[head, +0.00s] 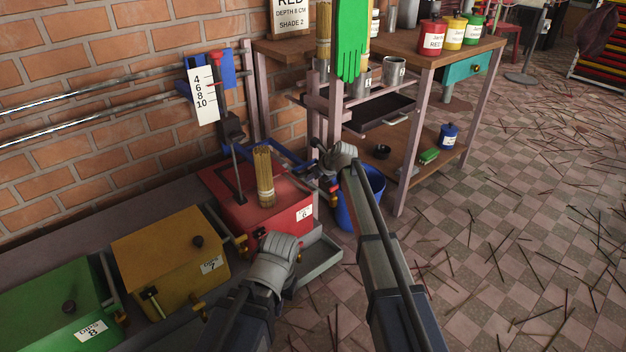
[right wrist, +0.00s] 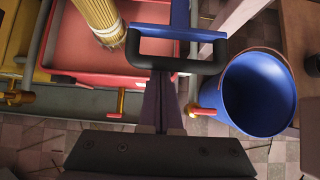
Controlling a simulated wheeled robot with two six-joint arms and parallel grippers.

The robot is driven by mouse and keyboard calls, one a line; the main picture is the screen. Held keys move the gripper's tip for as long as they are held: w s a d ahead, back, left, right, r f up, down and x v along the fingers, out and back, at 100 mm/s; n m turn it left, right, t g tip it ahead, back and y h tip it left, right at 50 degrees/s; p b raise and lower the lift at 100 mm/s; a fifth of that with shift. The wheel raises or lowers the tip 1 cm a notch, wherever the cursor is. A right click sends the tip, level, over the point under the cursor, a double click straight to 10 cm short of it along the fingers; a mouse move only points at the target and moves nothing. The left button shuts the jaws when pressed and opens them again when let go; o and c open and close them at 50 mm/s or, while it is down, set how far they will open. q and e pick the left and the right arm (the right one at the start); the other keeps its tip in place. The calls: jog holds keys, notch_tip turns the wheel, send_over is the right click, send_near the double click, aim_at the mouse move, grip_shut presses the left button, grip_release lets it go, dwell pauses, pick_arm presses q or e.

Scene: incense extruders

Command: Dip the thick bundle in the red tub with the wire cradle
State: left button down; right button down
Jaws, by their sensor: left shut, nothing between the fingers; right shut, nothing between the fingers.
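The red tub (head: 285,222) stands open by the brick wall; its label seems to read 6. The thick bundle (head: 264,178) of tan sticks is upright over the tub; it also shows in the right wrist view (right wrist: 100,18). The wire cradle (head: 238,170) is a dark rod dropping to the tub left of the bundle. A blue lever (head: 284,152) with a black handle (right wrist: 170,64) runs toward my right gripper (head: 330,165). That gripper is shut and empty, its fingers close to the handle; contact is unclear. My left gripper (head: 278,255) is shut before the tub.
A depth scale (head: 203,95) with a red pointer hangs on the wall. Yellow (head: 165,262) and green (head: 60,305) tubs stand to the left. A blue bucket (right wrist: 258,95) is on the floor right of the red tub. A wooden shelf unit (head: 420,60) stands behind; a green glove hangs there.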

jog(key=shift+r, duration=0.2)
notch_tip(320, 180, up, 15)
jog(key=p, duration=1.5)
jog(key=shift+w+f, duration=0.1)
